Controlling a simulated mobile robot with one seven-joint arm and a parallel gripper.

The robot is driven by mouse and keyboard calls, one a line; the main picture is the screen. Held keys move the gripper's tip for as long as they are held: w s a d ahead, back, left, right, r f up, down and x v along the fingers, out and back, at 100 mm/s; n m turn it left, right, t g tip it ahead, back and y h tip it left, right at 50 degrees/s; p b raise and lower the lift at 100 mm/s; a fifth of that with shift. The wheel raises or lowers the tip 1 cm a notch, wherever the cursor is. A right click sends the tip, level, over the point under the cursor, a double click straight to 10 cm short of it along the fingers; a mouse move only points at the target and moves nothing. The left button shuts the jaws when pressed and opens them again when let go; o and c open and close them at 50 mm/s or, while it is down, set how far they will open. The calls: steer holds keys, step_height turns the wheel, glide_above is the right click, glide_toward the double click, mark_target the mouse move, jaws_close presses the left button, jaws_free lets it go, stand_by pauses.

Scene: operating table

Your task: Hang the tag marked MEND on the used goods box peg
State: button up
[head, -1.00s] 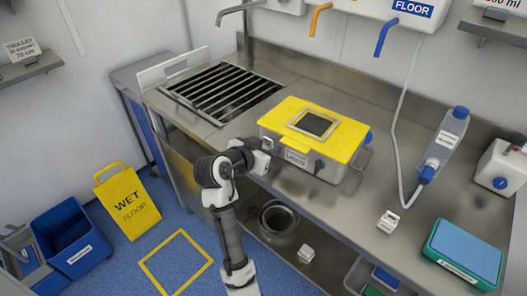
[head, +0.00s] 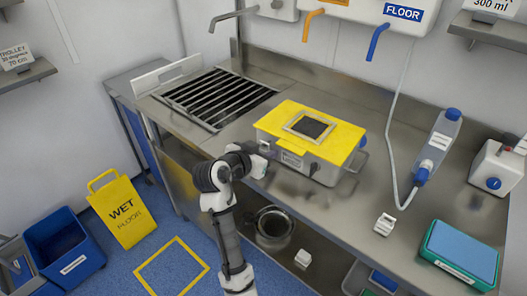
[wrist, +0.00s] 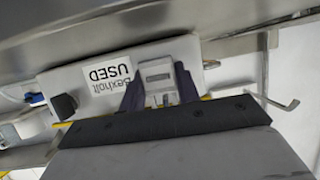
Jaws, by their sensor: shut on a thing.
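The used goods box (head: 345,148) stands on the steel counter with a yellow lid. Its front label, reading "Bexholt USED" (wrist: 108,74), shows upside down in the wrist view. A dark knob (wrist: 65,106) sits beside that label. My gripper (head: 264,154) is at the left end of the box front in the head view. In the wrist view my gripper (wrist: 160,88) is shut on a small pale grey tag (wrist: 158,72), close in front of the box. I cannot read MEND on it. A thin bent metal rod (wrist: 280,98) shows right of the fingers; I cannot tell if it is the peg.
A slatted drain (head: 217,98) lies left of the box. A yellow wet-floor sign (head: 122,212) stands on the floor. The counter's front edge is close to my arm.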

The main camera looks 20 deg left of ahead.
steer(key=o, duration=1)
steer(key=shift+w+d+f, duration=0.2)
steer(key=shift+d+f, duration=0.1)
steer(key=shift+f, duration=0.25)
steer(key=shift+o, duration=0.2)
steer(key=shift+r, duration=0.15)
steer(key=shift+a, duration=0.1)
